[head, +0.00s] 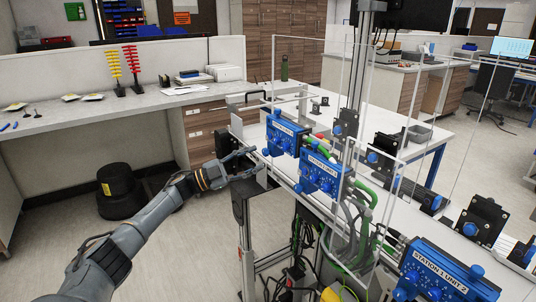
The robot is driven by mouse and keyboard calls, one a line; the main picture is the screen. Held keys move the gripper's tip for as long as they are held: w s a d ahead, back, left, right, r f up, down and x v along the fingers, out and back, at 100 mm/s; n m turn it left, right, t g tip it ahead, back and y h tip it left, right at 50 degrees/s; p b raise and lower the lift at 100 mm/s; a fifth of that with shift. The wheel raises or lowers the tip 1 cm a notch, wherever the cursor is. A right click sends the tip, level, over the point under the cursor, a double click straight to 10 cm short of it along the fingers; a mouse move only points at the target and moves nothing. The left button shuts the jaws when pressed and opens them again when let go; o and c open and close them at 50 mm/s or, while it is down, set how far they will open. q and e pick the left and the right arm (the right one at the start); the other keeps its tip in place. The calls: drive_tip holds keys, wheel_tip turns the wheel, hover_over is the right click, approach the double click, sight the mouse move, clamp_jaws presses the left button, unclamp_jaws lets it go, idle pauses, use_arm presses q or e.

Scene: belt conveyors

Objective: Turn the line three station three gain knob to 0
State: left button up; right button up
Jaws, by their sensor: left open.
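Three blue control boxes with dark blue knobs stand along the conveyor line. The far box (285,135) and the middle box (320,180) have labels too small to read surely. The near box (445,272) reads "STATION 1 UNIT 2". I cannot tell which knob is the gain knob, nor its setting. My left gripper (260,161) is open, with its fingers spread just left of and slightly below the far box. It seems close to that box's knobs, and I cannot tell whether it touches. My right gripper is not in view.
Clear panels (393,110) stand around the conveyor line. Green and grey cables (362,205) hang beside the middle box. A black bin (120,190) stands on the floor at left, under a long white counter (130,103). Open floor (60,235) lies at lower left.

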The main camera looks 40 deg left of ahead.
use_arm(q)
drive_tip(key=shift+v, duration=2.05)
wheel_tip(320, 180, down, 22)
drive_tip(key=d+n+t+y, duration=0.1)
drive_tip(key=n+y, duration=0.7)
drive_tip(key=s+d+f+n+g+y, duration=0.2)
drive_tip(key=s+f, duration=0.3)
drive_tip(key=f, duration=0.6)
drive_tip(key=s+d+f+n+g+y, duration=0.2)
drive_tip(key=s+d+f+y, duration=0.15)
drive_tip(key=f, duration=0.85)
drive_tip(key=s+d+f+n+g, duration=0.1)
drive_tip(key=s+d+f+g, duration=0.4)
drive_tip(key=s+f, duration=0.75)
drive_tip(key=s+d+f+n+g, duration=0.2)
drive_tip(key=s+d+f+g, duration=0.2)
drive_tip(key=s+d+f, duration=0.85)
drive_tip(key=s+d+g, duration=0.3)
drive_tip(key=s, duration=1.5)
drive_tip(key=shift+s+d+r+g, duration=0.2)
drive_tip(key=shift+s+r+g, duration=0.1)
drive_tip(key=shift+g, duration=0.1)
drive_tip(key=shift+h, duration=0.25)
